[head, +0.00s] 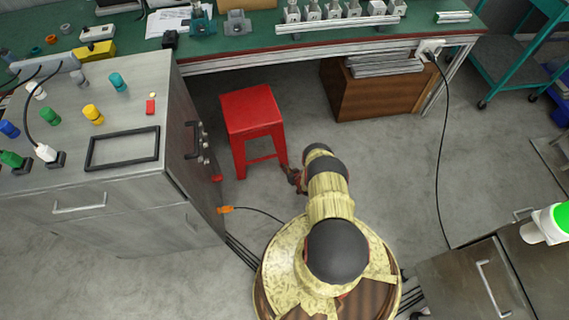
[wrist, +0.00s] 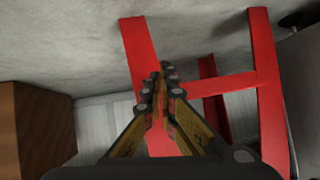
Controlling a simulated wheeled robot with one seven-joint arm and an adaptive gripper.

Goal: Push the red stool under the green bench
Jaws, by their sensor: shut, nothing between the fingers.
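The red stool (head: 252,112) stands upright on the floor in front of the green bench (head: 340,27). Its far edge is close to the bench's front edge. In the wrist view, red legs and crossbars of the stool (wrist: 262,60) fill the middle and right. My gripper (head: 292,178) is low beside the stool's near right leg in the head view. It is shut and empty. In the wrist view its fingertips (wrist: 163,75) overlap a stool leg; I cannot tell whether they touch it.
A grey cabinet (head: 110,190) with a panel of knobs stands left of the stool. A brown wooden box (head: 375,95) sits under the bench to the right. A black cable (head: 438,160) hangs to the floor. Floor between stool and box is clear.

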